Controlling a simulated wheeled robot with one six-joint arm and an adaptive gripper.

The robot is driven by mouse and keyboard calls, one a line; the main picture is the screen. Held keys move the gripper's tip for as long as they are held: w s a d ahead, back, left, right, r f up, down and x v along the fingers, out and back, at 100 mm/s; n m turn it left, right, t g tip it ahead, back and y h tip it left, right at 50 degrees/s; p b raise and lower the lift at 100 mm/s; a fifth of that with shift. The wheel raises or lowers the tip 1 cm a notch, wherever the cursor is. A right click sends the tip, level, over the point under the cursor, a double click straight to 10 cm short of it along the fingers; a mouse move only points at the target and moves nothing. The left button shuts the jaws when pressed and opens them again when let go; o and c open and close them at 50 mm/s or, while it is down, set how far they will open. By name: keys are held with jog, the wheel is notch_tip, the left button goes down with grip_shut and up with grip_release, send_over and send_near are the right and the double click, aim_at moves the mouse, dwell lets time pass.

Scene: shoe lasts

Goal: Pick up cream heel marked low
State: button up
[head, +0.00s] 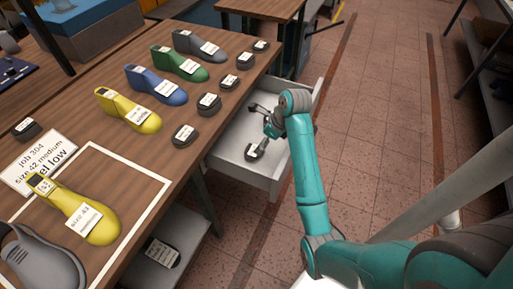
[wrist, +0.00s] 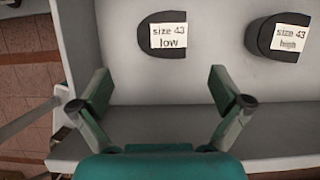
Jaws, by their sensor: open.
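No cream-coloured heel shows. In the wrist view a dark heel marked "size 43 low" (wrist: 165,36) lies flat in the light grey drawer, and a dark heel marked "size 43 high" (wrist: 280,36) lies to its right. My gripper (wrist: 160,92) is open and empty, its fingers spread below the low heel in the picture and apart from it. In the head view my gripper (head: 266,126) is over the open drawer (head: 270,182). One labelled dark heel (head: 256,150) shows there; its writing is too small to read. My gripper and arm hide part of the drawer.
The wooden table (head: 140,180) left of the drawer bears several coloured lasts and small dark labelled heels. A yellow last (head: 85,212) lies in a white outline beside a job card (head: 38,160) reading "size 42 medium".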

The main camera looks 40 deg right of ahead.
aim_at(253, 154)
jog(key=x, duration=1)
jog(key=shift+w+d, duration=0.1)
jog(key=c, duration=1.1)
